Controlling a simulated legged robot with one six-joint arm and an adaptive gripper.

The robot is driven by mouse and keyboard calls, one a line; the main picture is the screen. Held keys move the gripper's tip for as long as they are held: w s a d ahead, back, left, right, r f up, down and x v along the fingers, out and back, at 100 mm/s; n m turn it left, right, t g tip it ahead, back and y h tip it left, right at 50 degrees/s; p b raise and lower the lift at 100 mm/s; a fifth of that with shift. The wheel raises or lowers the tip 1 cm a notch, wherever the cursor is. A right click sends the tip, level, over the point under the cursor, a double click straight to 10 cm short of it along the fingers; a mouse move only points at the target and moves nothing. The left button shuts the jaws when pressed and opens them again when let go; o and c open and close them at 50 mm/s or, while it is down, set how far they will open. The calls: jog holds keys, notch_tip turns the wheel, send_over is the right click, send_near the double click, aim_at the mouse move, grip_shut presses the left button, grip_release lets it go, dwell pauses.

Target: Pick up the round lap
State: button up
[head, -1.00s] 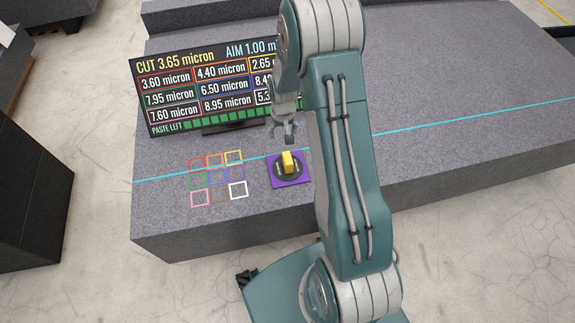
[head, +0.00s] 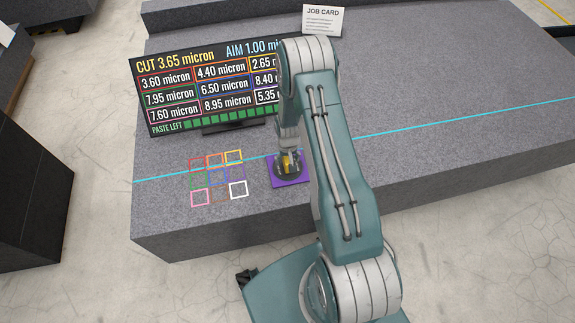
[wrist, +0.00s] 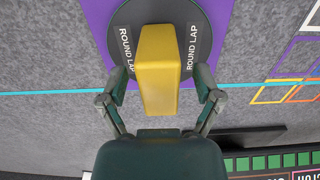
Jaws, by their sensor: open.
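The round lap (head: 287,171) is a dark disc with a yellow block handle on top, lying on a purple square mat (head: 275,181) on the granite bed. In the wrist view the lap (wrist: 205,25) carries the words ROUND LAP on both sides of its yellow handle (wrist: 159,65). My gripper (wrist: 160,80) is open, with one finger on each side of the yellow handle and a visible gap on both sides. In the head view my gripper (head: 289,158) is right over the lap and partly hides the handle.
A grid of coloured square outlines (head: 217,178) is marked on the granite bed (head: 440,165) left of the mat. A screen of micron values (head: 205,90) stands behind. A job card (head: 322,20) stands at the back. A cyan line (head: 450,122) crosses the bed.

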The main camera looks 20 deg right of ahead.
notch_tip(320, 180, down, 2)
jog(key=shift+f, duration=0.1)
grip_shut()
jog(key=shift+r, duration=0.2)
